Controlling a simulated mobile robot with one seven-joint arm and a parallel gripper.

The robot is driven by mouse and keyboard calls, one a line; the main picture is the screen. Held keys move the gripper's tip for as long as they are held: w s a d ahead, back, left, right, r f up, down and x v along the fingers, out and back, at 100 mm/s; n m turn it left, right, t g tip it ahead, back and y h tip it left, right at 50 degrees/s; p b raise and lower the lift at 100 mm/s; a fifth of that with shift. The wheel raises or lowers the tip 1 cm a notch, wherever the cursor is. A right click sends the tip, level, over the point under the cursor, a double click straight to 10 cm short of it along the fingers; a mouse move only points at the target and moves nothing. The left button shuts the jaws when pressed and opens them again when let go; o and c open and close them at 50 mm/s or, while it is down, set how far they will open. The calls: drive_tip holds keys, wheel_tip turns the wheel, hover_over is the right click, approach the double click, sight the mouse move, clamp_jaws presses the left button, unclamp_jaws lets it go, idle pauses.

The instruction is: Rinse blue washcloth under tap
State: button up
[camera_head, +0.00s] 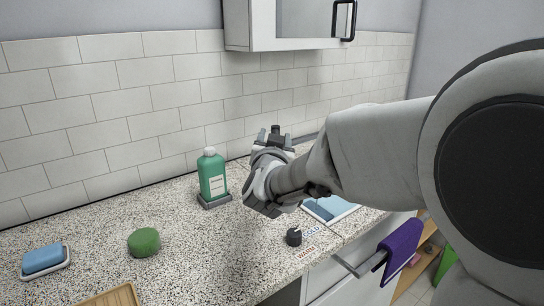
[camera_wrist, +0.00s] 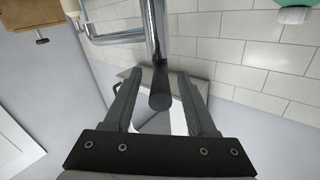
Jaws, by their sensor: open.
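My gripper (camera_head: 268,140) reaches over the counter at the back, beside the green bottle. In the wrist view my gripper (camera_wrist: 160,72) is open, with a dark-ended chrome pipe (camera_wrist: 154,28) that looks like part of the tap between or behind its fingers. I cannot tell if they touch. A flat pale-blue thing (camera_head: 333,207) lies partly behind my forearm; I cannot tell whether it is the washcloth or the basin. A black knob (camera_head: 293,237) stands on the counter by the words COLD and WARM.
A green bottle (camera_head: 211,175) stands on a grey base. A green round sponge (camera_head: 144,242) and a blue bar on a dish (camera_head: 43,258) are at the left on the speckled counter (camera_head: 200,255). A purple towel (camera_head: 400,247) hangs on a rail at the front. A wall cabinet (camera_head: 265,25) hangs above.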

drive_tip(key=s+p, duration=0.1)
drive_tip(key=s, duration=1.2)
drive_tip(key=shift+s+a+p, duration=0.15)
drive_tip(key=shift+a+p, duration=0.2)
drive_tip(key=shift+p, duration=0.05)
drive_tip(key=s+d+f+n+g, duration=0.1)
drive_tip(key=s+d+f+g, duration=0.3)
drive_tip(key=s+d+g, duration=0.45)
drive_tip(key=s+d+f+n+g, duration=0.2)
drive_tip(key=s+d+f+g, duration=0.3)
drive_tip(key=s, duration=0.7)
wheel_tip(320, 180, up, 19)
drive_tip(key=t+y+p, duration=0.1)
drive_tip(key=p, duration=1.7)
drive_tip(key=shift+w+d, duration=0.2)
drive_tip(key=shift+d, duration=0.2)
